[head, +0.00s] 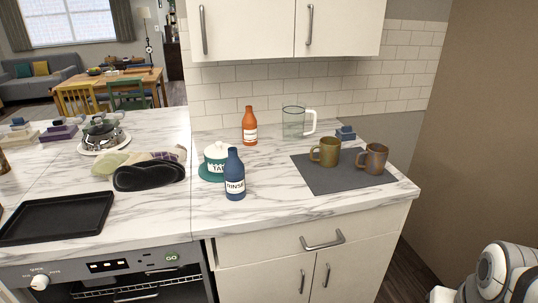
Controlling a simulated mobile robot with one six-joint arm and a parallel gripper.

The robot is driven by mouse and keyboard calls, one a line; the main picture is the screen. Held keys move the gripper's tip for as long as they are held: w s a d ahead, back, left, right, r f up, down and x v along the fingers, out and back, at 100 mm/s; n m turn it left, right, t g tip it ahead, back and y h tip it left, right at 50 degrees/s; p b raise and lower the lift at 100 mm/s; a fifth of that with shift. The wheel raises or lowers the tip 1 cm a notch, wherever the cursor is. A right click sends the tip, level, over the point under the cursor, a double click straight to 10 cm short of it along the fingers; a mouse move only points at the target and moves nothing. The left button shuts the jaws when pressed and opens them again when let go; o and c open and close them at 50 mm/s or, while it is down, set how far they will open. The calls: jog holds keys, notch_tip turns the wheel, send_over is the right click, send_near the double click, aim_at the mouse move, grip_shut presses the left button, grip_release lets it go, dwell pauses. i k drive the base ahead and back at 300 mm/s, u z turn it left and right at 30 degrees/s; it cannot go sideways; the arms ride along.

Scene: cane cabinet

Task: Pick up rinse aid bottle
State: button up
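The rinse aid bottle (235,180) is dark blue with a white label that reads "RINSE". It stands upright on the white marble counter, near the front edge and right of the oven. It stands in front of a white lidded jar (215,155) with a green base and partly overlaps it in the picture. White links of my own arm show at the lower right corner, well apart from the bottle. My gripper is not in the picture, so its opening cannot be seen.
An orange bottle (249,127) and a clear pitcher (293,123) stand behind. Two brown mugs (374,158) stand on a grey mat (325,182) to the right. A dark oven mitt (148,176) and black tray (58,219) lie left. Upper cabinets (290,25) hang above.

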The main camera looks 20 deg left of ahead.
aim_at(234, 170)
jog(key=u, duration=0.35)
jog(key=i, duration=0.9)
jog(key=u, duration=0.35)
jog(key=k, duration=0.9)
jog(key=u, duration=0.2)
jog(key=i, duration=0.9)
jog(key=z, duration=0.05)
